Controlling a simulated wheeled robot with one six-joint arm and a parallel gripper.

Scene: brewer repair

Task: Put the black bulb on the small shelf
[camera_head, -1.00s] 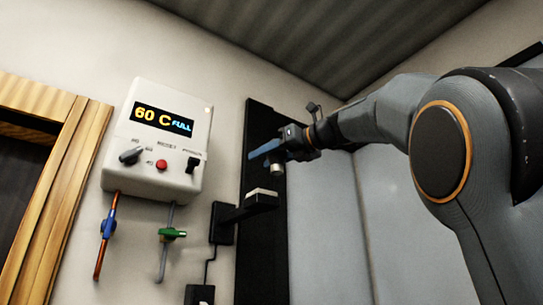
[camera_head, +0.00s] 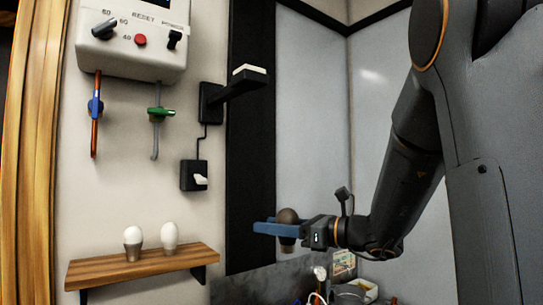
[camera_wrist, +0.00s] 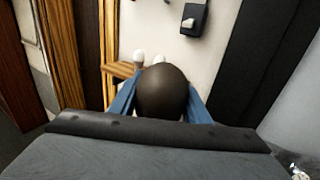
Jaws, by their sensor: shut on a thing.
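The black bulb (camera_head: 288,216) is dark and round with a metallic base pointing down. My gripper (camera_head: 276,229) is shut on it, with blue fingers on either side. In the wrist view the black bulb (camera_wrist: 163,92) fills the middle between the blue fingers. The small wooden shelf (camera_head: 100,270) is on the wall at the lower left, to the left of my gripper and apart from it. In the wrist view the shelf (camera_wrist: 118,72) shows partly behind the bulb. Two white bulbs (camera_head: 133,243) (camera_head: 169,238) stand upright on the shelf.
A white control box (camera_head: 135,40) hangs above the shelf, with blue-handled (camera_head: 95,105) and green-handled (camera_head: 160,113) pipes below. A black lamp arm (camera_head: 225,92) and a switch box (camera_head: 194,175) are on the wall. Clutter (camera_head: 350,290) lies at the lower right. The shelf's right end is bare.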

